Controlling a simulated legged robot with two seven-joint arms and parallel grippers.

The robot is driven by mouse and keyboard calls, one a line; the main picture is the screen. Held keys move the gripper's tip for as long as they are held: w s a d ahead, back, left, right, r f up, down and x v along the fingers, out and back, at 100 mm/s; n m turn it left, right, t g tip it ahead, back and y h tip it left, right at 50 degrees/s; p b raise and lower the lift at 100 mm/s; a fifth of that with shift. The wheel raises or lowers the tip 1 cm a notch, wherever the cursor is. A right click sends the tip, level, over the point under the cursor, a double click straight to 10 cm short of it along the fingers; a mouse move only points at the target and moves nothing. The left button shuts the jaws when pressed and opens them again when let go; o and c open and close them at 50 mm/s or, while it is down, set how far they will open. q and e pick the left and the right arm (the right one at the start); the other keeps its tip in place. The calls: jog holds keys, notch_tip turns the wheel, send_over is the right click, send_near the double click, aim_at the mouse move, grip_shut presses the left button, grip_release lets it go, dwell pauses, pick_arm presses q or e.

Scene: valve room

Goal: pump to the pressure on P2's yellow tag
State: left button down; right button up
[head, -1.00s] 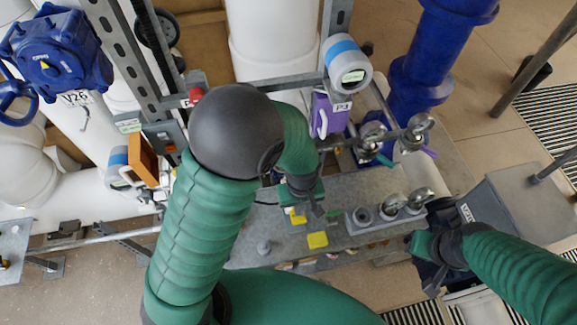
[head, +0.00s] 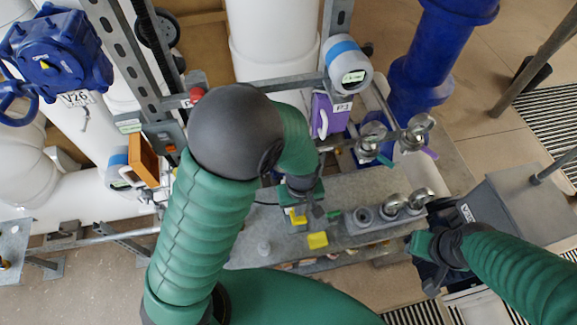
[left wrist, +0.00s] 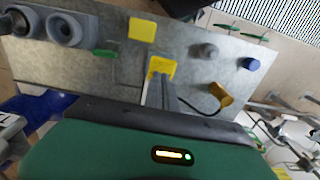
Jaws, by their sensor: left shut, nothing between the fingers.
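My left gripper (head: 318,212) is shut and empty over the grey metal bench, partly hidden by its own wrist in the head view. In the left wrist view its closed fingers (left wrist: 159,91) point at a yellow piece (left wrist: 161,68) and overlap its lower edge; I cannot tell whether they touch. A flat yellow square (head: 318,240) lies on the bench, also seen in the left wrist view (left wrist: 142,30). No P2 label is readable. A round gauge with a blue band and a display (head: 347,65) stands above a purple box (head: 329,115) marked P3; its reading is too small. My right gripper (head: 428,265) is at the lower right, its jaws unclear.
The metal bench (head: 375,185) carries round grey sockets and gauges (head: 394,204) on its right side. A grey box (head: 520,210) stands beside my right arm. Blue pipes (head: 425,60), a blue valve actuator (head: 58,58) and an orange-framed box (head: 143,160) stand around.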

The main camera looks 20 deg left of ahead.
pick_arm(q)
jog(key=shift+f, duration=0.15)
jog(key=shift+f+b, duration=1.8)
jog(key=shift+f, duration=0.6)
notch_tip(320, 180, up, 5)
jog(key=p, duration=0.5)
jog(key=shift+a+r, duration=0.1)
jog(key=shift+r, duration=0.1)
jog(key=shift+f, duration=0.15)
